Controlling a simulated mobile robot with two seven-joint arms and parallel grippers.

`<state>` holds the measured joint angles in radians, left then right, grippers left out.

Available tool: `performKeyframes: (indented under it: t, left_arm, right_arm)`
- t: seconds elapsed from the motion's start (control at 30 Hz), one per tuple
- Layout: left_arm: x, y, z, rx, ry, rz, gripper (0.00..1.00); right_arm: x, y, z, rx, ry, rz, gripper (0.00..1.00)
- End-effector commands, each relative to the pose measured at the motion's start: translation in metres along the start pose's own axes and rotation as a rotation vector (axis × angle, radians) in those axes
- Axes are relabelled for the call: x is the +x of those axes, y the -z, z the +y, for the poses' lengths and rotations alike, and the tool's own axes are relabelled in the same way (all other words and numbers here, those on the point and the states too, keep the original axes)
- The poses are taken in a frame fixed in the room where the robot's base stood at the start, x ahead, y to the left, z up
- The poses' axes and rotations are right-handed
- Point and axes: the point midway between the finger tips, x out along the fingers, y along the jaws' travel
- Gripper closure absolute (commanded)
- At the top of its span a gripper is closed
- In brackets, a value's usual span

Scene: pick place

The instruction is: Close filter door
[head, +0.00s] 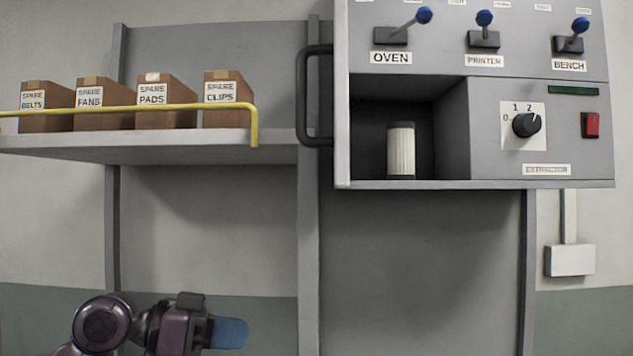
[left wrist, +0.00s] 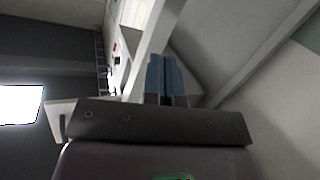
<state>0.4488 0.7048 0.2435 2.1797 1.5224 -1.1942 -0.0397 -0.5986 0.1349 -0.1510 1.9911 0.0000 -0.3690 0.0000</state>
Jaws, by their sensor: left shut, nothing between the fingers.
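The grey extractor cabinet (head: 555,90) hangs on the wall at the upper right of the head view. Its lower left compartment is open, and a white pleated filter (head: 401,150) with dark ends stands upright inside. The filter door (head: 342,100) seems to stand open, seen nearly edge-on at the compartment's left side. Its black handle (head: 314,95) sticks out to the left. My left gripper (head: 231,333) is low in the head view, below and left of the handle, apart from it. Its blue fingers are shut and empty, also in the left wrist view (left wrist: 162,76). My right gripper is not in view.
A shelf (head: 190,143) with a yellow rail (head: 130,109) holds several spare-part boxes (head: 155,100) left of the handle. Blue-knobbed levers (head: 484,28), a dial (head: 527,124) and a red switch (head: 591,125) are on the cabinet.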

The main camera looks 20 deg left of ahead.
Motion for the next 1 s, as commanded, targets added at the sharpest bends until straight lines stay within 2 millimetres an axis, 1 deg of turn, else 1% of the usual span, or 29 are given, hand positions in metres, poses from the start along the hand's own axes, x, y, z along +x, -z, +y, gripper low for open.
performKeyframes:
  t: [0.03,0.07,0.1,0.17,0.2,0.3,0.4,0.53,0.67,0.77,0.87,1.0]
  left_arm:
    - [-0.008,0.029,0.012,0.037,-0.044,0.025,1.00]
    - [-0.013,0.044,0.020,0.054,-0.075,0.038,1.00]
    - [-0.022,0.063,0.031,0.078,-0.115,0.055,1.00]
    - [-0.034,0.090,0.050,0.114,-0.177,0.077,1.00]
    - [-0.043,0.107,0.063,0.137,-0.215,0.091,1.00]
    - [-0.065,0.139,0.092,0.189,-0.301,0.117,1.00]
    - [-0.083,0.160,0.116,0.228,-0.366,0.132,1.00]
    - [-0.096,0.172,0.133,0.255,-0.412,0.141,1.00]
    - [-0.095,0.176,0.139,0.261,-0.425,0.142,1.00]
    - [-0.087,0.177,0.143,0.261,-0.425,0.142,1.00]
    - [-0.074,0.178,0.149,0.262,-0.426,0.142,1.00]
    - [-0.051,0.180,0.160,0.262,-0.426,0.143,1.00]
  right_arm:
    - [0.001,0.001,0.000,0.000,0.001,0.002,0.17]
    - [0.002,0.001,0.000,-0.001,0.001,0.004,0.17]
    - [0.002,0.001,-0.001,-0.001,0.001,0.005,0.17]
    - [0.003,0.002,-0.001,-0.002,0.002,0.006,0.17]
    - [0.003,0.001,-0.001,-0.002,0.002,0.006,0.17]
    - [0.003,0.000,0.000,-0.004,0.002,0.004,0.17]
    - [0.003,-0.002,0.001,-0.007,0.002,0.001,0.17]
    - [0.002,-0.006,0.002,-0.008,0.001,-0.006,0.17]
    - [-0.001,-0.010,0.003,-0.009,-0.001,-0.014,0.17]
    - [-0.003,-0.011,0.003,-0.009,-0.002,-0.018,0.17]
    - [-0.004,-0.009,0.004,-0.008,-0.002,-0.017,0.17]
    - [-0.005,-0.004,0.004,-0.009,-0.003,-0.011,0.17]
